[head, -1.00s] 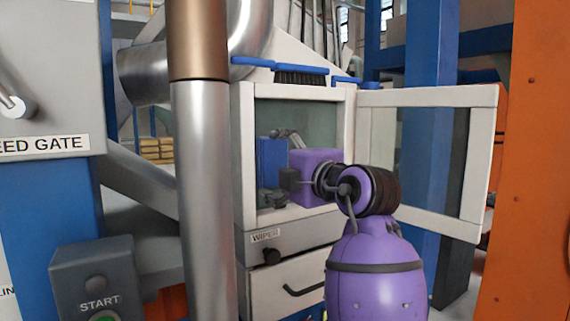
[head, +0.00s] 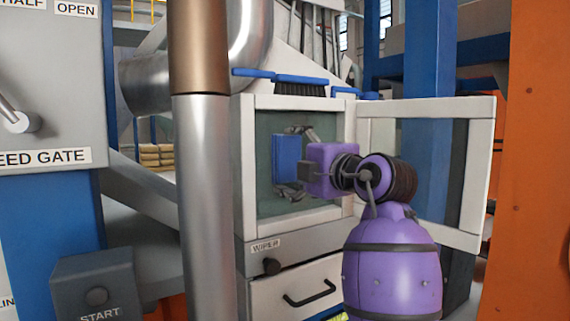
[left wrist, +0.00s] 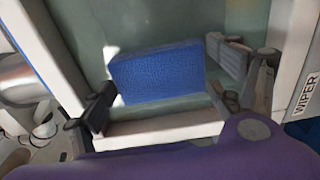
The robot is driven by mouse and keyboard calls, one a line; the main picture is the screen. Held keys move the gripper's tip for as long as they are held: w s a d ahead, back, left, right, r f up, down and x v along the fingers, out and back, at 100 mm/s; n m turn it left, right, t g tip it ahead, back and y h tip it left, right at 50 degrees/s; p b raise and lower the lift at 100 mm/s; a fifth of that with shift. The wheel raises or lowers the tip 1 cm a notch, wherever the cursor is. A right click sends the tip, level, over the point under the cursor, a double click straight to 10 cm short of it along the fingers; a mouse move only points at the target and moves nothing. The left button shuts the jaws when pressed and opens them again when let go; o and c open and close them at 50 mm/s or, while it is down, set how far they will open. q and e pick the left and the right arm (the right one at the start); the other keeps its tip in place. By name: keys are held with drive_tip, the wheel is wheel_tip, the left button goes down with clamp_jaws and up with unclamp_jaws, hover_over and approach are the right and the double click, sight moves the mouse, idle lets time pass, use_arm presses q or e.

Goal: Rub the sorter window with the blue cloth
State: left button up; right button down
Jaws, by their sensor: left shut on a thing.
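The sorter window (head: 264,203) is a greenish pane in a white frame. It also shows in the left wrist view (left wrist: 135,28). The blue cloth (head: 284,160) looks like a thick blue pad; it also shows in the left wrist view (left wrist: 157,72). My left gripper (head: 296,162) is shut on the cloth, with one finger above and one below in the head view. The cloth is in front of the pane; I cannot tell whether it touches. In the left wrist view the gripper's fingers (left wrist: 165,80) flank the cloth. My right gripper is not in view.
A framed door (head: 473,170) stands open to the right of the window. A WIPER label (head: 266,246) and knob (head: 271,267) sit below, above a drawer (head: 310,292). A thick pipe (head: 203,200) stands left. A blue brush (head: 302,85) lies on top.

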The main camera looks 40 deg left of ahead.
use_arm(q)
drive_tip(key=w+d+b, duration=0.1)
drive_tip(key=w+d, duration=0.1)
drive_tip(key=w, duration=0.5)
drive_tip(key=shift+d+b, duration=0.3)
drive_tip(key=shift+d, duration=0.05)
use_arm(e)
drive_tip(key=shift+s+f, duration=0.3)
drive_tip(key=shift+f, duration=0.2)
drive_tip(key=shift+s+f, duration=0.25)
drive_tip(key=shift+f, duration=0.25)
